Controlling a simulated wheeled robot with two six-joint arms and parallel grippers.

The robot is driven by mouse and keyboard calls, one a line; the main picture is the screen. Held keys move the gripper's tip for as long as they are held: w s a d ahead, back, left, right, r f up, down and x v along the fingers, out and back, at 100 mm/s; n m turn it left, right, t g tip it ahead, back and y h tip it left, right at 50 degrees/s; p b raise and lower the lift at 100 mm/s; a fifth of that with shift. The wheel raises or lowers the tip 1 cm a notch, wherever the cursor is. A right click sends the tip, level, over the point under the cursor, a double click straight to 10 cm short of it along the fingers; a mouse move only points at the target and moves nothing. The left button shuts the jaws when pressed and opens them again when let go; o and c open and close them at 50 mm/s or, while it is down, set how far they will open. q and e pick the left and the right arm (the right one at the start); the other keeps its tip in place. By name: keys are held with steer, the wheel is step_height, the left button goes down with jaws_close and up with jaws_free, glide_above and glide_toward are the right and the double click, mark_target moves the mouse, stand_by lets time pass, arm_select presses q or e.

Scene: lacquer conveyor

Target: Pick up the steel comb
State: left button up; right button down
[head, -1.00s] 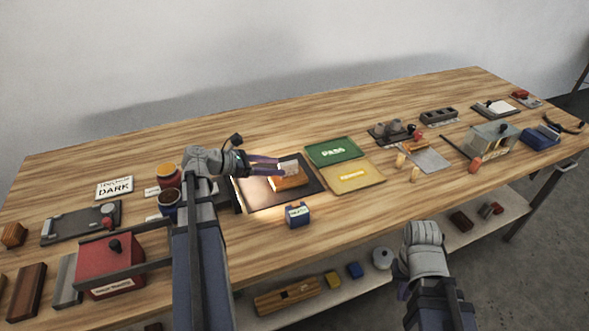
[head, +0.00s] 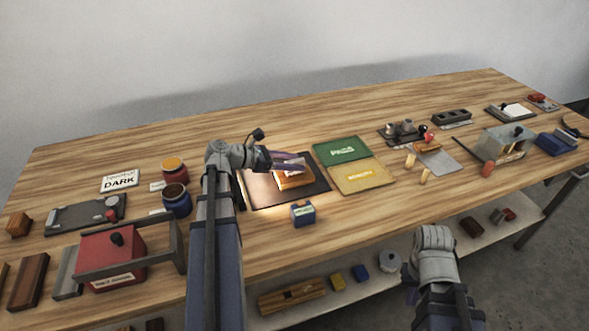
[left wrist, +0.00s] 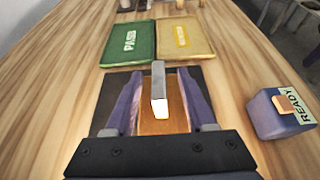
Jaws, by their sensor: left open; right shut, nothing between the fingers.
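In the left wrist view a narrow grey metal bar with a bright near end, seemingly the steel comb (left wrist: 158,84), lies over an orange-brown block (left wrist: 174,112). My left gripper (left wrist: 158,98) is open, with one purple finger on each side of the bar and block; I see no clear contact. In the head view the left gripper (head: 290,163) is over the lit block (head: 295,181) on a dark mat (head: 258,196), and its fingers mostly hide the comb. My right gripper (head: 411,296) is shut and empty in front of the table, its fingers mostly hidden.
A blue box marked READY (head: 303,213) stands just in front of the mat. Green PASS (head: 340,147) and yellow (head: 362,180) trays lie to its right. Two jars (head: 176,199) and a red box (head: 112,257) stand left, near my left arm.

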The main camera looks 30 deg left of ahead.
mark_target(305, 172)
arm_select(q)
steer(key=b+x, duration=0.1)
steer(key=x, duration=0.3)
steer(key=shift+w+f+b, duration=0.15)
steer(key=shift+f+b, duration=0.1)
steer(key=shift+b, duration=0.1)
steer(key=shift+r, duration=0.1)
jaws_close()
